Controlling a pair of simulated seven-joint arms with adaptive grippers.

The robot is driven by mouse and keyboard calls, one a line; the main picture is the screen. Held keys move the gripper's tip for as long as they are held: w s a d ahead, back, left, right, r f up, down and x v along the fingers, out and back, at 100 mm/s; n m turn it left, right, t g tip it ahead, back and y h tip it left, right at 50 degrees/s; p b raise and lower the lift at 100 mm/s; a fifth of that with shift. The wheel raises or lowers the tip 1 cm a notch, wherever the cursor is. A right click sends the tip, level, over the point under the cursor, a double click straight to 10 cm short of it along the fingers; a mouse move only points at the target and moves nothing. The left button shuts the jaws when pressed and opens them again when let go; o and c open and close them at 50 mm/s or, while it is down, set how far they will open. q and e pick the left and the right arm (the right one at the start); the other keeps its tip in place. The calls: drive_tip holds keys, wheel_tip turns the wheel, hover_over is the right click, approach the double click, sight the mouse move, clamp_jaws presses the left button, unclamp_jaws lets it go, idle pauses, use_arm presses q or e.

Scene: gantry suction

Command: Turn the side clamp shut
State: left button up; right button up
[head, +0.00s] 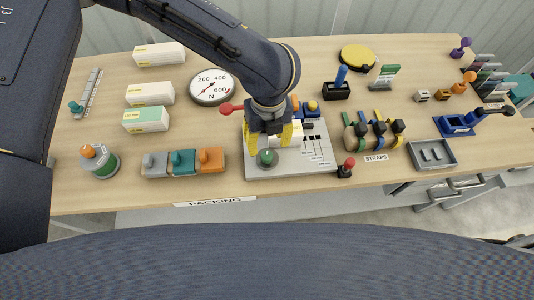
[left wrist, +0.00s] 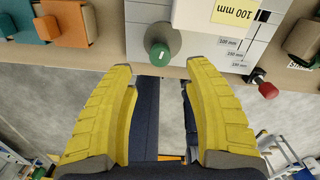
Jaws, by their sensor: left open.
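A grey fixture plate (head: 290,161) lies at the middle of the bench, with a round green knob (head: 267,157) at its front left. The knob bears a small white mark and also shows in the left wrist view (left wrist: 160,50). My left gripper (head: 268,138) is open, its yellow fingers pointing down over the plate. In the left wrist view the knob appears between and just beyond the fingertips, with no visible contact. A white box labelled 100 mm (left wrist: 215,14) sits on the plate behind the knob. I cannot tell which part is the side clamp. My right gripper is out of view.
A red-ended lever (head: 228,108) sticks out left of the fixture. A red knob on a dark base (head: 346,167) stands at its right corner. Coloured blocks (head: 184,162) lie left, strapped rolls (head: 374,134) right. The bench's front edge is close.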

sight(267, 155)
use_arm(q)
wheel_tip(267, 155, down, 7)
drive_tip(key=shift+f, duration=0.2)
drive_tip(key=shift+o, duration=0.2)
clamp_jaws()
idle(0.5)
